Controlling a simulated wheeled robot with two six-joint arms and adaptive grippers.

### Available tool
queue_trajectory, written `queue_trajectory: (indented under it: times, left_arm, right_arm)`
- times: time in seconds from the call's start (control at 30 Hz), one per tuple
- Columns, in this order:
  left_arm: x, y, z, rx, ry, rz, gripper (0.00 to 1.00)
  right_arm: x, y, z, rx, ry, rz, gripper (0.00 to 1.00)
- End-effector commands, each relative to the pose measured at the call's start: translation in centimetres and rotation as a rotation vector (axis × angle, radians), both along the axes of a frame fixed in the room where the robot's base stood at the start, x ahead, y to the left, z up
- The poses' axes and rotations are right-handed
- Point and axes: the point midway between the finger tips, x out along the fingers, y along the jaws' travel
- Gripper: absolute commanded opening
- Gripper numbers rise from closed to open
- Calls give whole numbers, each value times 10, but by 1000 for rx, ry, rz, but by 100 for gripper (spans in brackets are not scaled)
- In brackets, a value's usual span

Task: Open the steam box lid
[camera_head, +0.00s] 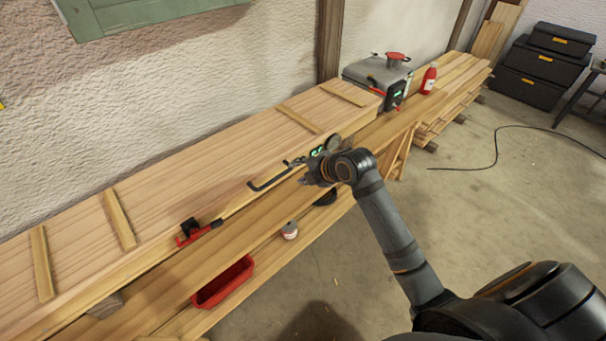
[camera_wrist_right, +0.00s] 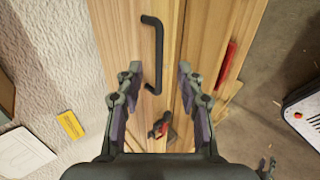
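The steam box is a long pale wooden box against the wall. Its plank lid (camera_head: 170,190) has several cross battens and lies flat, closed. A bent black handle (camera_head: 268,179) is at the lid's front edge; it also shows in the right wrist view (camera_wrist_right: 158,55). A red and black latch (camera_head: 197,232) sits on the front edge left of the handle, and it shows in the right wrist view (camera_wrist_right: 161,126). My right gripper (camera_head: 304,180) is beside the handle's right end. In the wrist view its fingers (camera_wrist_right: 160,88) are apart and empty, with the handle's near end between or just beyond them. My left gripper is not in view.
A wooden bench with a red bin (camera_head: 223,282) and a small can (camera_head: 289,230) runs along the front. A grey steam unit (camera_head: 378,77) and red bottle (camera_head: 428,80) stand at the far end. Black cases (camera_head: 543,68) are at right. The floor is mostly clear.

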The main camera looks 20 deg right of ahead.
Motion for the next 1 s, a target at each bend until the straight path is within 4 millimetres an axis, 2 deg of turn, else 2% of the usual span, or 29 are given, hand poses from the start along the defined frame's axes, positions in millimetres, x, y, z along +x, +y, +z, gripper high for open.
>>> queue_trajectory:
  times: [0.03,0.3,0.6,1.0]
  left_arm:
    - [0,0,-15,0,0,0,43]
    - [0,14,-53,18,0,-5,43]
    - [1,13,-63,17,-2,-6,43]
    - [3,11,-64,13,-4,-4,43]
  right_arm:
    - [6,4,-12,6,-2,0,38]
    - [40,16,-45,4,-2,0,38]
    - [66,24,-63,3,0,-1,38]
    - [70,26,-65,2,0,-1,36]
